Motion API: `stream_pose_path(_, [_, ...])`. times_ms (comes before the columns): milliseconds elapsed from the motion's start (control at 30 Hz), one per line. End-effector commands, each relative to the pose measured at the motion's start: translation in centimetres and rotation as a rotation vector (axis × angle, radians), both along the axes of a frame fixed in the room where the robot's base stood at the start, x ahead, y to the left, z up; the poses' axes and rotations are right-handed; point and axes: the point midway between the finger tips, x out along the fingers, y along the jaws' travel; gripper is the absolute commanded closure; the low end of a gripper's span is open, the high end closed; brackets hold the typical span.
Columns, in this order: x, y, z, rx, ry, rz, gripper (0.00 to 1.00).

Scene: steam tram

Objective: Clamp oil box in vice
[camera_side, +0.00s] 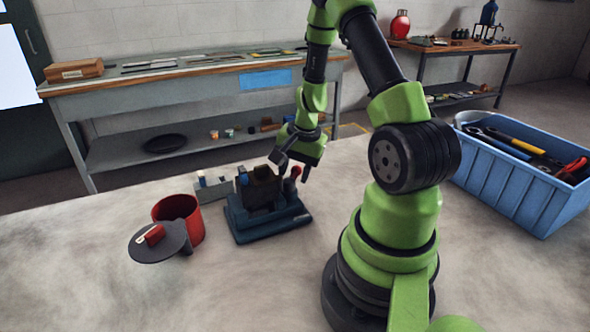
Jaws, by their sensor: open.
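A dark blue vice (268,225) stands on the pale worktop, left of my arm's base. A dark, brownish box (263,172), which looks like the oil box, sits upright at the vice's jaws. I cannot tell whether the jaws press on it. My gripper (291,167) is open at the right side of the vice top, with its fingers spread to either side of a small red knob (296,172). Whether a finger touches the knob or the box is unclear. The far side of the vice is hidden.
A red pot (180,215) stands left of the vice, with a dark round lid (158,242) carrying a red block beside it. A small grey holder (214,189) is behind. A blue tool crate (525,180) is at right. The front left worktop is clear.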

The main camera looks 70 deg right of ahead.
Motion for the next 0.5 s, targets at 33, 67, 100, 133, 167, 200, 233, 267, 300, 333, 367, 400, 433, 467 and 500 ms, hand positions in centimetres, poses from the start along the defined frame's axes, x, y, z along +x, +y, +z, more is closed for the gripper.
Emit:
stream_pose_path(33, [0.01,0.00,-0.08,0.000,0.001,0.000,0.57])
stream_pose_path(67, [0.01,0.00,-0.10,0.000,0.001,0.000,0.57])
stream_pose_path(100, [0.02,0.00,-0.10,0.000,0.001,0.000,0.57])
stream_pose_path(133, [0.02,0.00,-0.10,0.000,0.001,0.000,0.57])
stream_pose_path(167, [0.02,0.00,-0.10,0.000,0.000,0.000,0.57])
stream_pose_path(200, [0.02,0.00,-0.09,0.000,0.000,0.000,0.57])
stream_pose_path(233, [0.02,0.00,-0.09,0.000,0.000,0.000,0.57])
stream_pose_path(267, [0.02,0.00,-0.09,0.000,0.000,0.000,0.57])
stream_pose_path(300, [0.02,0.00,-0.08,0.000,0.000,0.000,0.61])
stream_pose_path(333, [0.03,0.00,-0.08,0.000,0.000,0.000,0.68])
stream_pose_path(367, [0.03,0.00,-0.08,0.000,0.000,0.000,0.75])
stream_pose_path(400, [0.02,0.00,-0.07,0.000,0.000,0.000,0.84])
stream_pose_path(433, [0.02,0.00,-0.07,0.000,0.000,0.000,0.91])
stream_pose_path(467, [0.02,0.00,-0.07,0.000,0.000,0.000,0.97])
stream_pose_path(500, [0.02,0.00,-0.07,0.000,0.000,0.000,0.97])
